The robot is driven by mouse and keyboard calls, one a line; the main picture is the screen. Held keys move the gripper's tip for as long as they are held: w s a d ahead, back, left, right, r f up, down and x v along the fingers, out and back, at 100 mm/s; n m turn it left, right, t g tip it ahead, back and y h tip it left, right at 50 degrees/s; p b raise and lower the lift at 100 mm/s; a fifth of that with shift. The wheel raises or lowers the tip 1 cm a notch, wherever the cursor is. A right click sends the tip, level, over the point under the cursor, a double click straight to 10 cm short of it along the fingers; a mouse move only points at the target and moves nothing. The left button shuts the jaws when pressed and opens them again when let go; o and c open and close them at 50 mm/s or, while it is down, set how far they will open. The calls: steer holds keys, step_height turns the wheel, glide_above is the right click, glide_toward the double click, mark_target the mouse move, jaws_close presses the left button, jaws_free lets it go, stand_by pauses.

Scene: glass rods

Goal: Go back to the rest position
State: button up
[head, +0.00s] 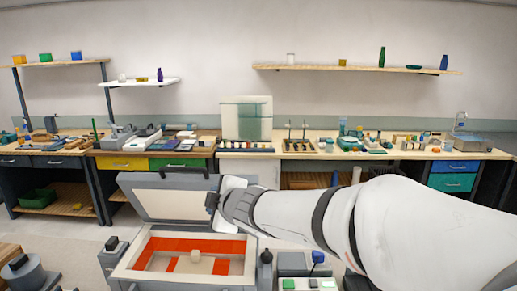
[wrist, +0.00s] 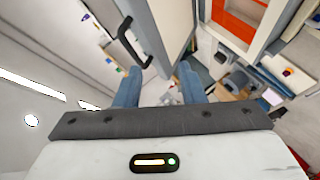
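My white arm reaches in from the right in the head view. My gripper (head: 213,201) is beside the right edge of a raised grey lid (head: 160,203); whether it touches the lid is unclear. In the wrist view my gripper (wrist: 158,82) has its two blue fingers apart. I see nothing held between them. The lid (wrist: 172,25) and its dark handle (wrist: 128,42) show just beyond the fingertips.
A long workbench (head: 230,148) with glassware and tools runs along the back wall. Floor shows at left.

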steer(key=s+d+f+m+g+h+b, duration=0.1)
steer(key=s+d+f+m+h, duration=0.15)
steer(key=d, duration=0.35)
steer(key=s+d+f+m+h+b, duration=0.1)
steer(key=s+d+f+m+h, duration=0.1)
steer(key=d+f+m, duration=0.3)
steer(key=s+d+f+m+g+h+b, duration=0.1)
steer(key=s+d+m+h+b, duration=0.15)
steer(key=d, duration=0.55)
steer(key=s+d+f+m+g+b, duration=0.1)
steer(key=s+d+f+m+g, duration=0.2)
steer(key=s, duration=0.5)
steer(key=s+d+f+m+g+b, duration=0.1)
steer(key=s+d+f+m+g, duration=0.2)
steer(key=s+f+m, duration=0.3)
steer(key=shift+s+f, duration=0.3)
steer(key=shift+s, duration=0.85)
